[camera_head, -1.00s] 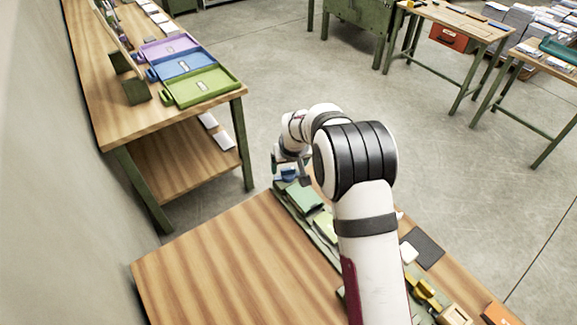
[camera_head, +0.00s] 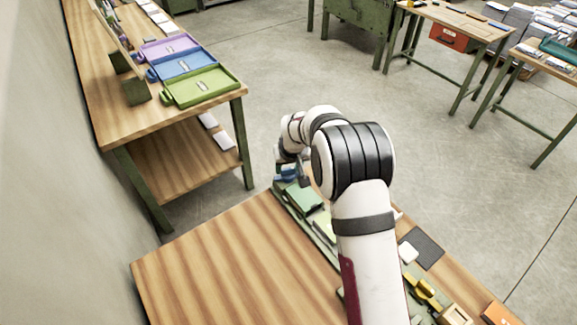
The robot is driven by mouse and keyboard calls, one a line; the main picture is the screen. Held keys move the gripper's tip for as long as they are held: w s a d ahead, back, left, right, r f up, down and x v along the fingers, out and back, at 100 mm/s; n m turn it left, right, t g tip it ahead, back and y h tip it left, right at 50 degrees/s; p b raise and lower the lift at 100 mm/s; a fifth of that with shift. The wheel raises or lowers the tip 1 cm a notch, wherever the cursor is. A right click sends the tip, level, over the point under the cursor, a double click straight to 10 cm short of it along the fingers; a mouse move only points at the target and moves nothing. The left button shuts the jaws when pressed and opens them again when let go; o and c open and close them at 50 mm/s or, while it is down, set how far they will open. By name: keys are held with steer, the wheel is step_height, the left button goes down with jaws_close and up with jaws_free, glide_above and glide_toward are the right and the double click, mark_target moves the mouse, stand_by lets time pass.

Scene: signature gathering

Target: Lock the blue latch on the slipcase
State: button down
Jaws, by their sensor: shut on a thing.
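A small blue piece (camera_head: 286,174), which looks like the blue latch, shows at the far end of the green rack on the near table. My gripper (camera_head: 292,170) is at this blue piece and appears shut on it. The fingertips are small and partly hidden by my wrist, so the exact contact is unclear. A green flat block (camera_head: 304,198) lies in the rack just nearer than the gripper. I cannot tell which part is the slipcase, or whether the latch is locked.
My arm hides part of the rack. A yellow piece (camera_head: 425,291), a white block (camera_head: 408,252) and a dark mat (camera_head: 424,247) lie at the right. The table's left half (camera_head: 225,265) is clear. Purple, blue and green trays (camera_head: 205,88) stand on the left bench.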

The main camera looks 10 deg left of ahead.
steer(key=shift+m, duration=0.4)
steer(key=m+h, duration=0.1)
steer(key=m, duration=0.2)
steer(key=m+h, duration=0.1)
steer(key=m, duration=0.1)
steer(key=shift+a+m+h, duration=0.2)
steer(key=shift+m+h, duration=0.1)
steer(key=shift+m, duration=0.1)
steer(key=m+h, duration=0.1)
steer(key=m, duration=0.2)
steer(key=m+g+h, duration=0.1)
steer(key=m, duration=0.2)
steer(key=shift+a+m, duration=0.15)
steer(key=shift+m, duration=0.25)
steer(key=shift+c, duration=1.4)
jaws_free()
